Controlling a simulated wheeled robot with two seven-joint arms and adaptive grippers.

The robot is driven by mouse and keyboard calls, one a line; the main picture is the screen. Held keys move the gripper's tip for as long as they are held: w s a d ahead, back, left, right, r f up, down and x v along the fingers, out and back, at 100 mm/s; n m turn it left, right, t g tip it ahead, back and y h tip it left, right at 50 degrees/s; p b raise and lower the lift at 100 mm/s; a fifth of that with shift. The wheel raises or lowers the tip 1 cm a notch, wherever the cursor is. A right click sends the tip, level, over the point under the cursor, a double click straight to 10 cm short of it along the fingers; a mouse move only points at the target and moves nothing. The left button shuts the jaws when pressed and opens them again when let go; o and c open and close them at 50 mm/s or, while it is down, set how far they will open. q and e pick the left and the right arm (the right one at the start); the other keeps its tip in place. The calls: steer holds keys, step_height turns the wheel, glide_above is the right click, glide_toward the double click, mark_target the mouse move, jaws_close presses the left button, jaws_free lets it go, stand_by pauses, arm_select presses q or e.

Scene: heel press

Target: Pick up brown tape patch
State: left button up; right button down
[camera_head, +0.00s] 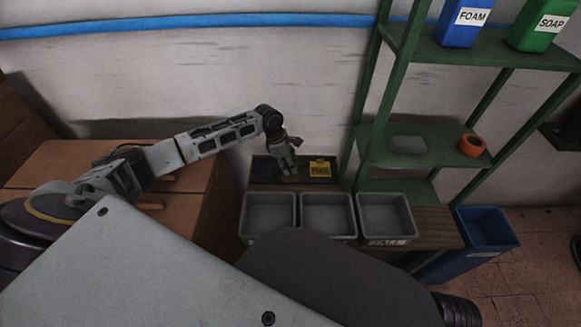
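My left gripper (288,168) reaches in from the left and points down over a dark tray (264,172) at the back of the bench. A small brown patch (290,179) shows right at its fingertips; it may be the brown tape patch, but it is too small to be sure. I cannot tell whether the fingers are open or closed on it. A yellow label (319,169) with dark print lies just right of the gripper. My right gripper is not in view.
Three grey bins (269,233) stand in a row in front of the tray. A green shelf (425,158) at the right holds an orange roll (471,145), a grey block (409,145), and blue (462,35) and green (540,38) containers. A blue bin (485,230) stands at lower right.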

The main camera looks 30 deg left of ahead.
arm_select(q)
steer(key=shift+s+f, duration=0.2)
steer(key=shift+f, duration=0.05)
jaws_close()
stand_by(0.7)
